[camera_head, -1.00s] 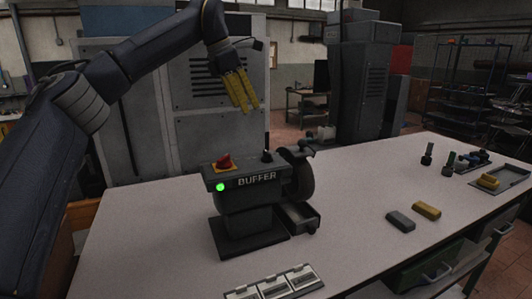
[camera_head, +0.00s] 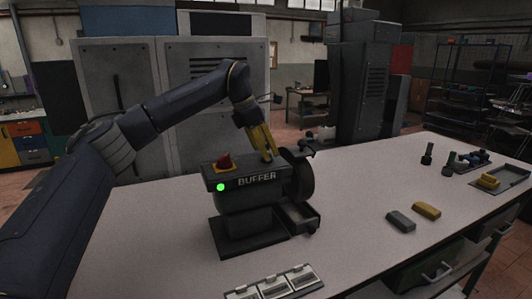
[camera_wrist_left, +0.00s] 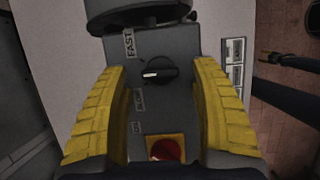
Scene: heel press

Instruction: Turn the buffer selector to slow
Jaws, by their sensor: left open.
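The grey buffer (camera_head: 245,200) stands on the bench with a lit green lamp and a red button (camera_head: 224,162) on top. In the head view the fingers hide the knob. I cannot tell whether they touch it.
The buffing wheel (camera_head: 302,178) is close beside the gripper. A grey bar (camera_head: 400,221) and a yellow bar (camera_head: 427,211) lie to the right. A white switch panel (camera_head: 273,286) is in front.

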